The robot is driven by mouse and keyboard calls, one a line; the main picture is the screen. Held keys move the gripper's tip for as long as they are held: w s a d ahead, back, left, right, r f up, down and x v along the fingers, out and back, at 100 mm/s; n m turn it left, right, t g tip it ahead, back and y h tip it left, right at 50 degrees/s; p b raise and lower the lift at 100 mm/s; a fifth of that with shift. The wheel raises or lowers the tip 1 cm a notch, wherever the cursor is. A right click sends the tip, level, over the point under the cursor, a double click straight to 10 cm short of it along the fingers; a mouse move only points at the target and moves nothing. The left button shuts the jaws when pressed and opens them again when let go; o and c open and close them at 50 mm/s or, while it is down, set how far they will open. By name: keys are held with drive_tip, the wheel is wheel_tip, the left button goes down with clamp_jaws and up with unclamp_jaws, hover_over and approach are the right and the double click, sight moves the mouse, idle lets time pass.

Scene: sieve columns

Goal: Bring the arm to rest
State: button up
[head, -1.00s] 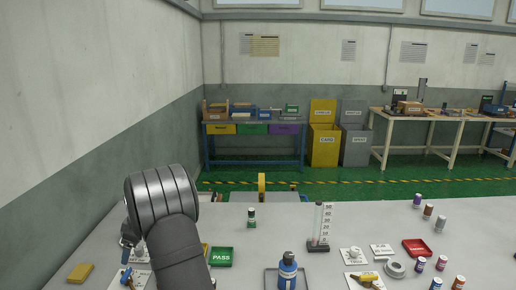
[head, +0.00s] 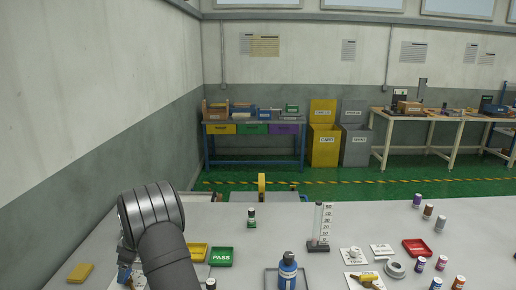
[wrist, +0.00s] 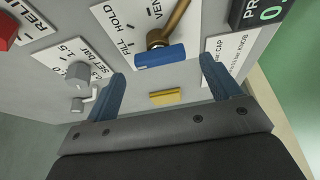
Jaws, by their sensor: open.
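My gripper (wrist: 165,75) is open in the wrist view, with its two blue fingers spread and nothing held. Just beyond the fingertips is a lever with a brass stem and a blue grip (wrist: 160,56), on a pale panel (wrist: 95,40) marked FILL, HOLD and VENT. The grip lies across the gap between the fingers; whether they touch it I cannot tell.
The wrist view shows a red knob (wrist: 6,28), a grey knob (wrist: 79,72) and a yellow block (wrist: 165,97). The head view shows a green PASS tray (head: 221,257), a yellow tray (head: 197,252), a blue bottle (head: 287,268) and a graduated column (head: 318,225).

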drive_tip(key=shift+x, duration=1.1)
drive_tip(key=shift+a+f, duration=0.15)
drive_tip(key=shift+f, duration=0.1)
drive_tip(key=shift+s+r+m, duration=0.1)
drive_tip(key=shift+m, duration=0.5)
drive_tip(key=m+t, duration=0.1)
drive_tip(key=m, duration=0.2)
drive_tip(key=shift+s+t, duration=0.1)
drive_tip(key=shift+t, duration=0.2)
drive_tip(key=shift+s+m+t+h, duration=0.1)
drive_tip(key=shift+m+t+h, duration=0.25)
drive_tip(key=shift+m, duration=0.85)
drive_tip(key=shift+m+t+h, duration=0.15)
drive_tip(key=shift+m+t, duration=0.3)
drive_tip(key=shift+m, duration=0.75)
drive_tip(key=shift+a+m+t+h, duration=0.1)
drive_tip(key=shift+m+t+h, duration=0.2)
drive_tip(key=shift+m, duration=0.75)
drive_tip(key=shift+a+m+t+h, duration=0.15)
drive_tip(key=shift+m+h, duration=0.25)
drive_tip(key=shift+m, duration=0.65)
drive_tip(key=shift+m+t+h, duration=0.25)
drive_tip(key=shift+m+h, duration=0.55)
drive_tip(key=shift+m, duration=1.3)
